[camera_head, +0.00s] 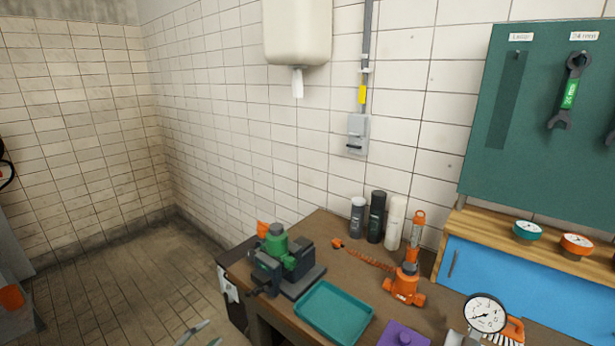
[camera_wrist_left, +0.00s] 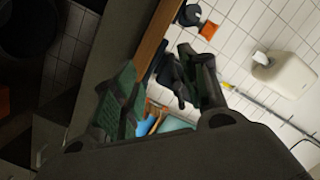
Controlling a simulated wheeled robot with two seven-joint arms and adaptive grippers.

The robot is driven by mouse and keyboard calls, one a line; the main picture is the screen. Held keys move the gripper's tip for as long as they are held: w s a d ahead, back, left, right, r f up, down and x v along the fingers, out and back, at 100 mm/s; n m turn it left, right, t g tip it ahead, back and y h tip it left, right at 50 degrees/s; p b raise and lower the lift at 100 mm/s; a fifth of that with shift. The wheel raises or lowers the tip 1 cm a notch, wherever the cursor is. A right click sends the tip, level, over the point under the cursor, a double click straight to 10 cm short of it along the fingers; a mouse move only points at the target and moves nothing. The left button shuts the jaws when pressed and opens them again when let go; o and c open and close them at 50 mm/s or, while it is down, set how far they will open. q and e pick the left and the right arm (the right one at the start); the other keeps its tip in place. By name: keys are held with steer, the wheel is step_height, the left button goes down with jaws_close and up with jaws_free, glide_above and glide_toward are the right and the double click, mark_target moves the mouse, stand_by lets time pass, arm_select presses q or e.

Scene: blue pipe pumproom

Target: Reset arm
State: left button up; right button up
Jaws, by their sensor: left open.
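My left gripper (camera_head: 204,336) barely shows at the bottom edge of the head view, over the floor to the left of the workbench. Only small parts of its fingers are visible there. In the left wrist view its two dark green-padded fingers (camera_wrist_left: 158,80) stand apart with nothing held between them. The wrist view is tilted, with the bench edge and wall beyond the fingers. My right gripper is not in view.
A green tool board (camera_head: 540,120) hangs right. Floor left is open.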

arm_select(q)
steer(key=s+a+f+n+g+y, duration=0.2)
steer(key=s+a+f+n+y, duration=0.15)
steer(key=f, duration=0.75)
steer(key=s+a+f+n+g+y, duration=0.1)
steer(key=s+a+f+n+y, duration=0.3)
steer(key=f, duration=0.8)
steer(key=s+a+f+n+g, duration=0.15)
steer(key=s+f, duration=0.35)
steer(key=f, duration=0.6)
steer(key=s+d+f+n+g+y, duration=0.1)
steer(key=s+d+f+g, duration=0.1)
steer(key=s+f, duration=0.45)
steer(key=s+d+f+n+g, duration=0.1)
steer(key=s+f+g, duration=0.2)
steer(key=s+f, duration=0.4)
steer(key=s+d+f+g, duration=0.2)
steer(key=s+d+f, duration=0.1)
steer(key=s, duration=0.7)
steer(key=s+d+f+n+g, duration=0.1)
steer(key=s+d+f+g, duration=0.1)
steer(key=s+d, duration=0.4)
steer(key=s+f, duration=0.1)
steer(key=s, duration=0.2)
steer(key=shift+s+f, duration=0.35)
steer(key=shift+s, duration=0.05)
